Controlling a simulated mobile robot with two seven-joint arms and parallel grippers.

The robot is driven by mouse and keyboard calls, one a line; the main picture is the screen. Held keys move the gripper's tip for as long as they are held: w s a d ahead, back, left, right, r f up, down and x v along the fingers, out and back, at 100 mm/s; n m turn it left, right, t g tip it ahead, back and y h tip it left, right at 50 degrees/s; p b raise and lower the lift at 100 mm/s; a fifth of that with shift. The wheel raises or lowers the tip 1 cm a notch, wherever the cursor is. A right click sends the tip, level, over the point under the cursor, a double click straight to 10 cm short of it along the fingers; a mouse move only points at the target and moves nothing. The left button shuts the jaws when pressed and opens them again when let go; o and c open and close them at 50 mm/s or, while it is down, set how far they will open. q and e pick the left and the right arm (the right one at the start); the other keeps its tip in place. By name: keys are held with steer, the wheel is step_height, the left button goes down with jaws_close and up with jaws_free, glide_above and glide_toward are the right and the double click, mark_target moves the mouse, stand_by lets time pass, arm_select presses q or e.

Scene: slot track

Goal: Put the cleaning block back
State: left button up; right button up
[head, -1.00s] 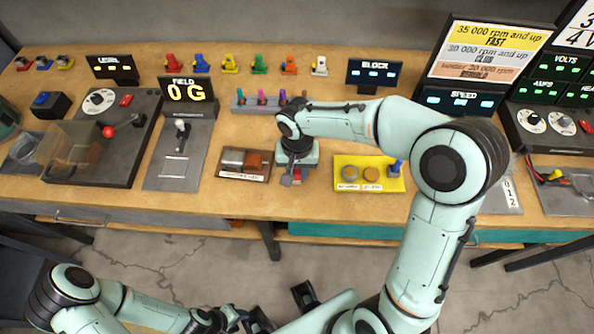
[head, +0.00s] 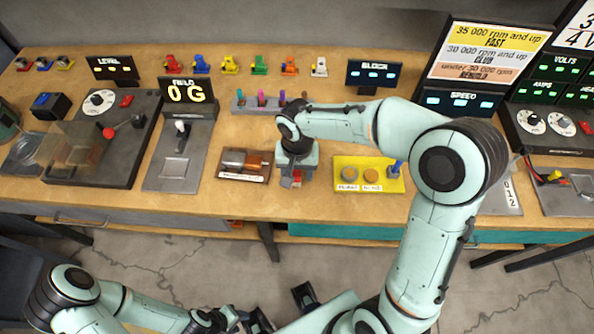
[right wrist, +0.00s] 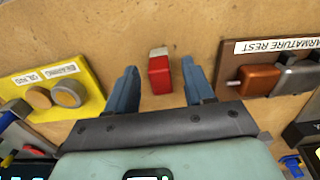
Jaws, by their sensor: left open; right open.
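The cleaning block is most likely the small red block with a pale end (right wrist: 159,72), lying on the wooden bench top. In the head view only a bit of red (head: 297,182) shows below my right gripper (head: 291,180). In the right wrist view my right gripper (right wrist: 158,75) is open, its two blue-grey fingers on either side of the block with gaps to both. The fingers do not appear to touch it. My left gripper (head: 250,319) is open and empty, low in front of the bench, partly cut off by the frame.
The yellow pad (head: 346,161) with two round pieces lies right of my right gripper. The armature rest (head: 230,178) with an orange and grey piece lies left. A grey rack (head: 238,107) of coloured pegs and the BLOCK display (head: 375,73) stand behind.

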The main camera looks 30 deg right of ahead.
mark_target(297, 172)
step_height(297, 172, up, 12)
steer(key=p, duration=0.1)
steer(key=shift+f, duration=0.25)
stand_by(0.5)
